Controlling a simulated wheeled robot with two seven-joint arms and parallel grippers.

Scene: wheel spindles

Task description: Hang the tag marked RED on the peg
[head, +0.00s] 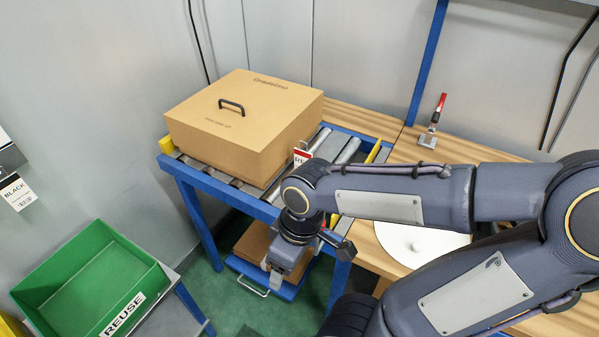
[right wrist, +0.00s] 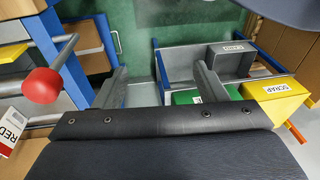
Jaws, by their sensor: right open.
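The tag marked RED (right wrist: 11,128), red and white, is cut off at the left edge of the right wrist view. A small red and white tag (head: 302,156) shows beside the carton in the head view, partly behind my right arm. My right gripper (right wrist: 160,84) is open and empty, with the fingers wide apart and the tag to their left. In the head view it points down in front of the roller table (head: 190,176). A red ball on a grey rod (right wrist: 42,85) stands near the tag; I cannot tell whether this is the peg. My left gripper is not in view.
A carton (head: 240,115) sits on the rollers. A tag marked BLACK (head: 18,192) hangs at far left, above a green REUSE bin (head: 85,270). A yellow SCRAP bin (right wrist: 275,95) shows at right in the wrist view. A red-handled clamp (head: 433,125) stands on the wooden bench.

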